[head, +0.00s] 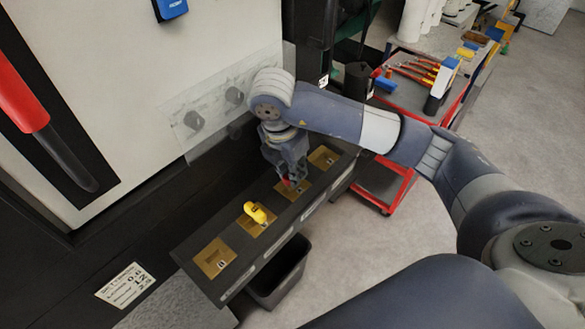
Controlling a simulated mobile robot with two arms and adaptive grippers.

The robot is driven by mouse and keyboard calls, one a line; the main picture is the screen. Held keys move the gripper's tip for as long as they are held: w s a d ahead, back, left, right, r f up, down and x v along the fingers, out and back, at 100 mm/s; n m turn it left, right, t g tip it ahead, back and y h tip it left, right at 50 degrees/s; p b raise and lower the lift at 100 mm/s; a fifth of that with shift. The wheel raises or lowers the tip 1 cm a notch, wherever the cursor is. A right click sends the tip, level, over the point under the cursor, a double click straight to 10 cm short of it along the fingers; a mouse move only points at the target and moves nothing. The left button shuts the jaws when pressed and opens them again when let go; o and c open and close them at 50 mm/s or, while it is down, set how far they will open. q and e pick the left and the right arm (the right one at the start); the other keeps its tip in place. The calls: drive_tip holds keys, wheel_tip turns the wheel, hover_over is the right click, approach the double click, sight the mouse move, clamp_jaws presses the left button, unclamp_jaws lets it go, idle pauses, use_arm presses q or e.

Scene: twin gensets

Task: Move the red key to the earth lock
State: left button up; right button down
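A small red key (289,183) shows at the fingertips of my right gripper (288,177), just over a brass lock plate (298,193) on the dark sloping panel. Most of the key is hidden, and I cannot tell if the fingers are closed on it or if it sits in the lock. A yellow key (255,212) stands in the neighbouring brass plate (248,229). Another brass plate (214,258) at the near left and one at the far right (323,157) hold no visible key. The lock labels are too small to read. My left gripper is not in view.
A grey cabinet wall with a clear cover (190,125) over two dark knobs stands behind the panel. A red lever (22,95) is at the left. A black bin (280,275) stands below the panel. A red-framed tool cart (405,105) is behind my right arm.

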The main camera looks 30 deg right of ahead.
drive_tip(key=shift+f+b, duration=0.55)
drive_tip(key=shift+f, duration=0.15)
drive_tip(key=c, duration=1.4)
unclamp_jaws()
drive_tip(key=p+v, duration=0.2)
drive_tip(key=d+p+v, duration=0.1)
drive_tip(key=p+v, duration=0.1)
drive_tip(key=v, duration=0.1)
drive_tip(key=p+v, duration=0.2)
drive_tip(key=shift+w+d+r, duration=0.15)
drive_tip(key=shift+w+r, duration=0.1)
drive_tip(key=shift+r, duration=0.1)
